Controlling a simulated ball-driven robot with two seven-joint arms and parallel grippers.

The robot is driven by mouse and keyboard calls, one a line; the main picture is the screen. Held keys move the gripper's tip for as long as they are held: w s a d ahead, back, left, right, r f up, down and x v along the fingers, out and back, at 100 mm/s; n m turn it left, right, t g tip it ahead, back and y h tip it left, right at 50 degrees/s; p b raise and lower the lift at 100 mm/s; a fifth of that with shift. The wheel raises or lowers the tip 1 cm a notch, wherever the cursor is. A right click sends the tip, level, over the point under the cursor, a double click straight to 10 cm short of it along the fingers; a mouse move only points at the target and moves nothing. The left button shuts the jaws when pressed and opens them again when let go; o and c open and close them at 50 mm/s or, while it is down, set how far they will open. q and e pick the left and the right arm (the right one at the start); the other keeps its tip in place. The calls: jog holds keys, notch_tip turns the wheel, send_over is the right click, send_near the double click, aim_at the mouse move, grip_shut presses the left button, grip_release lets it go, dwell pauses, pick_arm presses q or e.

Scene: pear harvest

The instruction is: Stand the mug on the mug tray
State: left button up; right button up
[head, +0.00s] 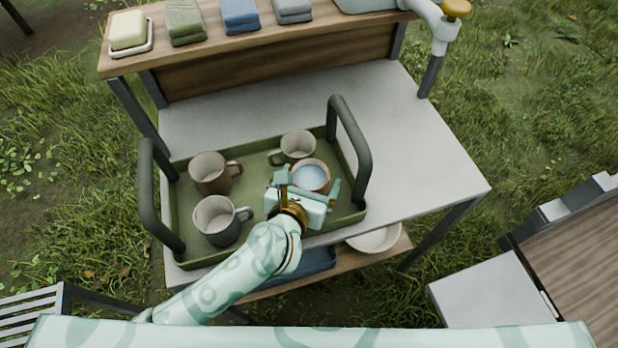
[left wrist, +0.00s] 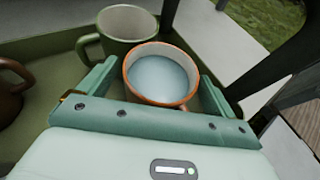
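The mug tray (head: 185,247) is a green tray with two tall dark handles on the grey bench. An orange-rimmed mug with a pale blue inside (head: 311,172) is upright in its right part. My left gripper (head: 308,186) is open, with one finger on each side of this mug. In the left wrist view the orange-rimmed mug (left wrist: 160,78) sits between the fingers (left wrist: 160,92), with small gaps showing. A brown mug (head: 209,172), a grey mug (head: 217,218) and a green mug (head: 297,145) also stand in the tray. My right gripper is not in view.
A wooden shelf (head: 270,40) at the back holds soap (head: 128,30) and folded cloths (head: 240,14). A tap (head: 443,25) is at the back right. The bench right of the tray (head: 420,165) is clear. A white bowl (head: 375,239) sits on the lower shelf.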

pick_arm(q)
jog(key=shift+r, duration=0.1)
jog(key=shift+s+r, duration=0.15)
jog(key=shift+r, duration=0.05)
jog(key=p+v, duration=0.2)
jog(key=v, duration=0.9)
jog(key=shift+s+a+p, duration=0.1)
jog(key=shift+p, duration=0.2)
jog(key=shift+s+a+r, duration=0.1)
jog(key=shift+s+r, duration=0.05)
jog(key=shift+s, duration=0.05)
dwell(0.3)
